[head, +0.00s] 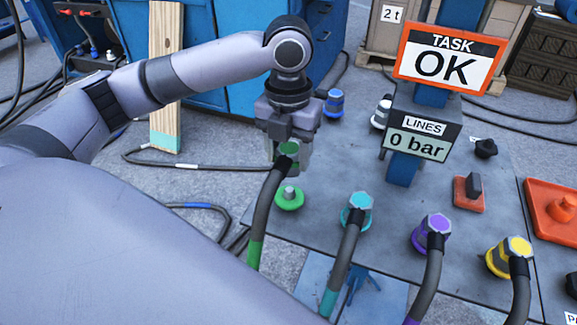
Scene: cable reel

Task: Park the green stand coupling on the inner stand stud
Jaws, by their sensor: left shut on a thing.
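The green coupling (289,148) is held in my left gripper (289,158), which is shut on it; the jaws hide part of it. Its dark hose with a green band hangs down toward the bottom of the view. Just below the coupling, a bare grey stud (290,192) stands on a green ring (289,200) on the grey plate. The coupling looks apart from this stud. I cannot tell which stud is the inner stand stud. My right gripper is not in view.
Teal (358,208), purple (434,229) and yellow (513,252) couplings with hoses stand on the plate (385,265). Behind are blue (333,104) and white (382,112) fittings. A post carries a "TASK OK" sign (443,57) and a "0 bar" display (417,145).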

